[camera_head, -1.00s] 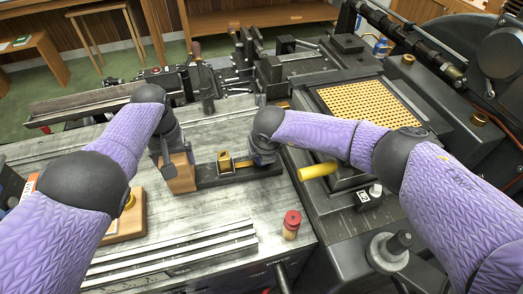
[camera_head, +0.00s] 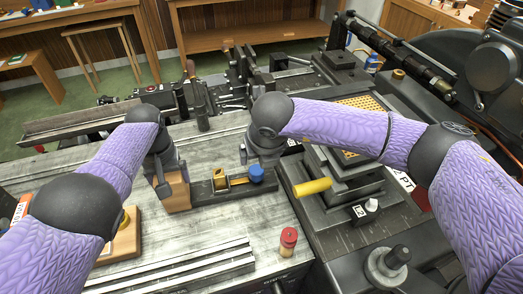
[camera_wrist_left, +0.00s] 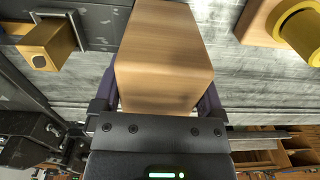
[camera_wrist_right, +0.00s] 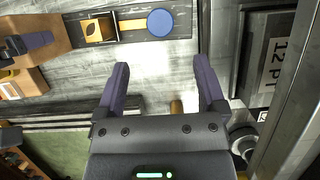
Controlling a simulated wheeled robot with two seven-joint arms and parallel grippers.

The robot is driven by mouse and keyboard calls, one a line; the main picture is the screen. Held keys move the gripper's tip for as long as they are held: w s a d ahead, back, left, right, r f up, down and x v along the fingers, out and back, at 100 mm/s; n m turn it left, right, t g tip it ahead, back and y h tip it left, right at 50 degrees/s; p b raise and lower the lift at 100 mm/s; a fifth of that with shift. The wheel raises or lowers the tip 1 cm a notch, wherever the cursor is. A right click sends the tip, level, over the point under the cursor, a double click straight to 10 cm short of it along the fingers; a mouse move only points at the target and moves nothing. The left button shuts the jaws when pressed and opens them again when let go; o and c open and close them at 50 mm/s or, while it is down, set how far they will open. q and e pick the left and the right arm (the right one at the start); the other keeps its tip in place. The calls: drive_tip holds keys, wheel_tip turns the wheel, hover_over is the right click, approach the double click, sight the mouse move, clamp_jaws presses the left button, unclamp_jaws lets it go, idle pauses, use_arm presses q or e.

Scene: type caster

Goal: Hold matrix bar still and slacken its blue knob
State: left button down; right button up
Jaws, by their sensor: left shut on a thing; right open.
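The matrix bar (camera_head: 205,187) is a dark bar lying on the grey bench. It has a wooden block (camera_head: 177,193) at its left end, a brass piece (camera_head: 219,179) near the middle and a round blue knob (camera_head: 256,173) near the right end. My left gripper (camera_head: 163,178) is shut on the wooden block, which fills the jaws in the left wrist view (camera_wrist_left: 165,65). My right gripper (camera_wrist_right: 162,72) is open and empty. It is behind the blue knob in the head view, apart from it. The knob shows beyond the fingertips in the right wrist view (camera_wrist_right: 160,22).
A yellow handle (camera_head: 312,187) and a dark machine block stand right of the bar. A red-topped peg (camera_head: 288,240) stands in front. Metal rails (camera_head: 180,268) run along the bench front. A wooden base with a yellow piece (camera_head: 124,235) is at left.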

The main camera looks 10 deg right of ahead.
drive_tip(key=v, duration=0.2)
drive_tip(key=shift+s+r, duration=0.1)
drive_tip(key=shift+r, duration=0.15)
